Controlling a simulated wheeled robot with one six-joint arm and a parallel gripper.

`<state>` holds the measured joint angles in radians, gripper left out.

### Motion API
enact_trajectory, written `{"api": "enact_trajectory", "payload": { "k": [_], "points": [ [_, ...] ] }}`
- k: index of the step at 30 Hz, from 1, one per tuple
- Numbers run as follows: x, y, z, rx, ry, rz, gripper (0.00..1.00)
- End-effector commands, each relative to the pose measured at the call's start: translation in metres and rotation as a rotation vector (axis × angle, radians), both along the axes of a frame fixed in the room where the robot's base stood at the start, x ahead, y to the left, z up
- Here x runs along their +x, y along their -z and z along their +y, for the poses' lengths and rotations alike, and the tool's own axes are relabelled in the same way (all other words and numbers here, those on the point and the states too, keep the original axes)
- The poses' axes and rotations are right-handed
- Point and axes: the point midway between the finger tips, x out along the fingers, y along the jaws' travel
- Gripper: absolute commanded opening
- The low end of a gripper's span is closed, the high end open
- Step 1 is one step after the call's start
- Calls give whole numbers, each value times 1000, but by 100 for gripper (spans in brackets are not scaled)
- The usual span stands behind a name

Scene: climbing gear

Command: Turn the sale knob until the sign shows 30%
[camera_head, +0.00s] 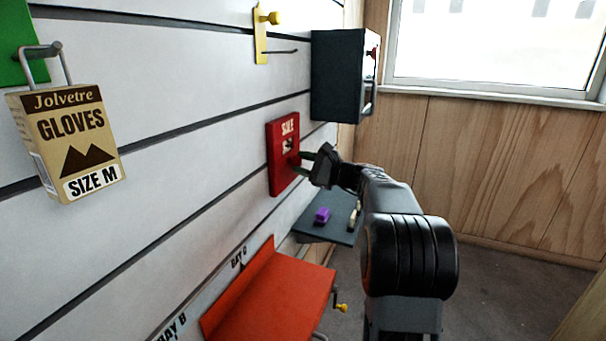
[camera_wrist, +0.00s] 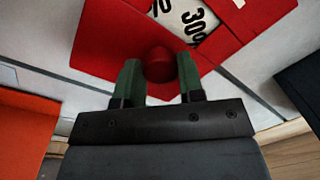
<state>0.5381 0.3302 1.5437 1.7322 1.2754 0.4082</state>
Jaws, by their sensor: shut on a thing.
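The red sale sign (camera_head: 280,180) hangs on the slatted white wall, with "SALE" in white lettering. In the wrist view, the sign (camera_wrist: 105,45) has a white opening where "30%" (camera_wrist: 196,27) shows at a tilt, with part of another "%" beside it at the top. The opening is partly cut off by the frame, so I cannot tell whether 30% is centred. The round red sale knob (camera_wrist: 158,66) sits between the two green fingers of my gripper (camera_wrist: 160,75), which is shut on it. In the head view my gripper (camera_head: 304,168) reaches the sign from the right and hides the knob.
A dark box (camera_head: 337,75) is mounted above and right of the sign. Below is a dark shelf (camera_head: 345,230) with a purple item (camera_head: 322,215). An orange shelf (camera_head: 285,305) juts out lower left. A gloves box (camera_head: 70,145) hangs far left. Free floor lies right.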

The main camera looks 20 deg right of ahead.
Motion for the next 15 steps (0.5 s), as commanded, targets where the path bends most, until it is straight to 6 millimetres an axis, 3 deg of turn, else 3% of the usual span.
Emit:
{"api": "enact_trajectory", "payload": {
  "k": [15],
  "points": [
    [0, 4, -1, -312, 0, -286, 12]
  ]
}}
